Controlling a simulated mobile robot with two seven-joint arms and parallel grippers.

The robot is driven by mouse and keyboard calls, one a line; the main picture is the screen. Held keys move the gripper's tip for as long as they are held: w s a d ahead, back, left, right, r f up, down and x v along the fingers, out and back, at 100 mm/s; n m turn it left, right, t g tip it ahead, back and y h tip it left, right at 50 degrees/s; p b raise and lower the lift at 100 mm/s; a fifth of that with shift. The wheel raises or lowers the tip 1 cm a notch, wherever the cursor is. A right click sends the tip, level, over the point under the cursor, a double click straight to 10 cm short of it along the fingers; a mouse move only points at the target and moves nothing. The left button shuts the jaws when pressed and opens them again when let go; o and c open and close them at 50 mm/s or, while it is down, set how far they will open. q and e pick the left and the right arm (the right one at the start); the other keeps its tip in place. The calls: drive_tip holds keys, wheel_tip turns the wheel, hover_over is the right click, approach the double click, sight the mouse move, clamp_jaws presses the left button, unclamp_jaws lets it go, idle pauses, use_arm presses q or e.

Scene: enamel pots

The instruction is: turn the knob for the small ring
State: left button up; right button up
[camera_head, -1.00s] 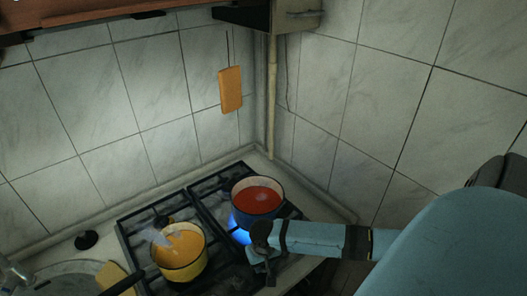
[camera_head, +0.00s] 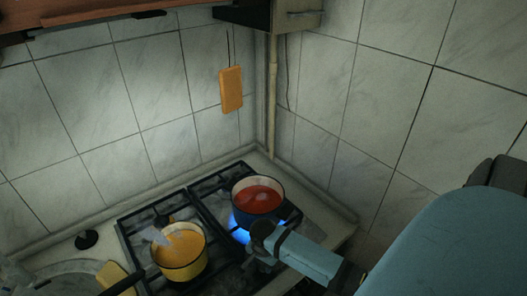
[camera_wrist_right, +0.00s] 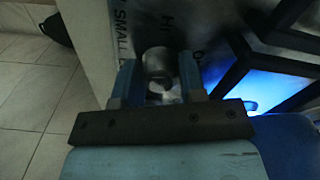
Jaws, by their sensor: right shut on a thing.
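My right gripper (camera_head: 262,248) is at the front right of the stove, below the blue pot. In the right wrist view my right gripper (camera_wrist_right: 157,82) has its two fingers shut on a round grey knob (camera_wrist_right: 158,62), one on each side. The word SMALL is printed on the panel (camera_wrist_right: 119,30) beside the knob. The knob is hidden in the head view. A blue pot (camera_head: 243,205) with red contents stands over a burner with a lit blue flame (camera_head: 240,234). My left gripper is not in view.
A yellow pot (camera_head: 180,269) with orange contents stands on the left part of the black grate (camera_head: 128,240). A sink (camera_head: 60,277) lies at the far left. Tiled walls close the corner behind. An orange board (camera_head: 231,90) hangs on the wall.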

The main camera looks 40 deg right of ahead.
drive_tip(key=m, duration=0.4)
drive_tip(key=shift+m, duration=0.3)
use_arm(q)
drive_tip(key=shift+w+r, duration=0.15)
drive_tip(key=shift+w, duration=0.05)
use_arm(e)
drive_tip(key=shift+m, duration=2)
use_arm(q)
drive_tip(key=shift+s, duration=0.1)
use_arm(e)
drive_tip(key=o, duration=0.9)
drive_tip(key=shift+o, duration=0.2)
